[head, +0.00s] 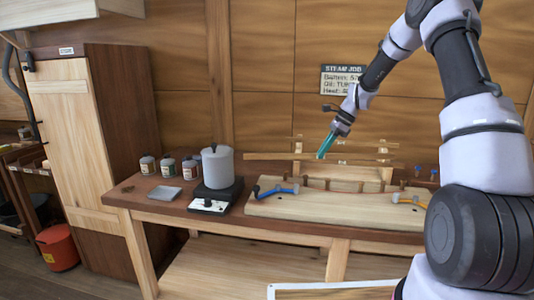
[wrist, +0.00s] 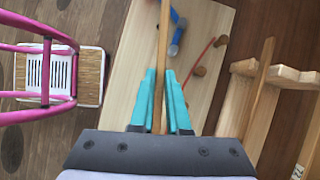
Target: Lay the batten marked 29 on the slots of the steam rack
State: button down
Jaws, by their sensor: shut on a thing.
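My gripper (head: 322,154) has teal fingers and is shut on a thin wooden batten (head: 270,156). The batten is held roughly level above the workbench and sticks out to both sides of the fingers. In the wrist view, the batten (wrist: 162,55) runs up the picture between the fingers (wrist: 160,100). No number can be read on it. A pale wooden rack (head: 355,172) with upright posts and crosspieces stands at the back of the bench, behind the batten. It also shows at the right of the wrist view (wrist: 290,73), apart from the held batten.
A bending board (head: 300,207) with pegs, a blue clamp (head: 277,189) and a yellow clamp (head: 410,201) lies below the gripper. A grey pot (head: 217,167), several jars (head: 168,167) and a small tray (head: 165,196) stand to the left. A pink-framed stool (wrist: 40,75) shows in the wrist view.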

jog(key=s+d+f+n+g+h, duration=0.1)
jog(key=s+d+f+n+g, duration=0.1)
jog(key=n, duration=0.3)
jog(key=s+d+f+n+g+h, duration=0.2)
jog(key=s+d+f+n, duration=0.1)
jog(key=s+f+n, duration=0.2)
jog(key=s+d+f+n+g+h, duration=0.2)
jog(key=s+f+n, duration=0.2)
jog(key=n, duration=0.2)
jog(key=shift+d+f+n, duration=0.1)
jog(key=shift+d+n, duration=0.2)
jog(key=shift+n, duration=0.1)
jog(key=shift+s+d+f+n+h, duration=0.3)
jog(key=shift+d+n+h, duration=0.1)
jog(key=shift+n+h, duration=0.15)
